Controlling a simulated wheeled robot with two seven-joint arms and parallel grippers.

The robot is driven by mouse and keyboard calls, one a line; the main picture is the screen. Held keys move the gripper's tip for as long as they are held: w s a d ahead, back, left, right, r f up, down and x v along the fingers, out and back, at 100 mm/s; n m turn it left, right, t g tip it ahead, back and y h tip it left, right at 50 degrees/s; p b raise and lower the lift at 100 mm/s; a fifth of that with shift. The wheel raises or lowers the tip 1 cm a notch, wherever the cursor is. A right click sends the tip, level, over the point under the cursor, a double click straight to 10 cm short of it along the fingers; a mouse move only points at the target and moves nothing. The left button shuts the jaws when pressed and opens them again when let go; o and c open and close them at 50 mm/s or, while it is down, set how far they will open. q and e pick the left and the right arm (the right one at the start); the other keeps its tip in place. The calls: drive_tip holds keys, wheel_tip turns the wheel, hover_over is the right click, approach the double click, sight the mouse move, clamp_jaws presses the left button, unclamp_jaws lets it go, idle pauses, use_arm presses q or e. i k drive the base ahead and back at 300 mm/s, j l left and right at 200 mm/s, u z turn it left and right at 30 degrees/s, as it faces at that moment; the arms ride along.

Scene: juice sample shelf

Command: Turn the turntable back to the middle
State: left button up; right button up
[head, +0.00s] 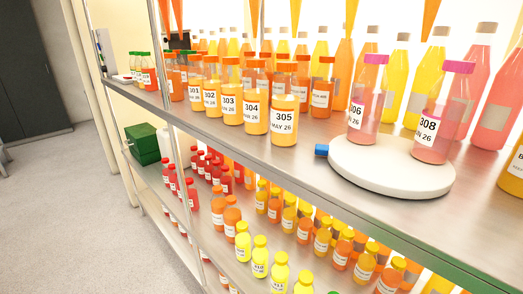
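The round white turntable (390,180) sits on the upper metal shelf at the right. Two pink-capped sample bottles stand upright on it: bottle 306 (364,113) toward its back left and bottle 308 (434,128) toward its right. Their labels face toward the front left. A small blue block (322,150) lies on the shelf just left of the turntable, close to its rim. Neither of my grippers shows in the head view.
Orange-capped bottles 301 to 305 (284,118) stand in a row left of the turntable. Tall juice bottles (493,113) stand behind it. The shelf's front strip (300,175) is bare. Lower shelves hold small bottles (260,256) and a green box (142,143).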

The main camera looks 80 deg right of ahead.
sight(387, 167)
drive_tip(key=z, duration=0.45)
drive_tip(key=j+z, duration=0.1)
drive_tip(key=z, duration=1.15)
drive_tip(key=j+z, duration=0.1)
drive_tip(key=z, duration=0.35)
drive_tip(key=k+z, duration=0.1)
drive_tip(key=z, duration=0.3)
drive_tip(key=i+l+z, duration=0.1)
drive_tip(key=z, duration=0.2)
drive_tip(key=i+z, duration=0.35)
drive_tip(key=k, duration=0.1)
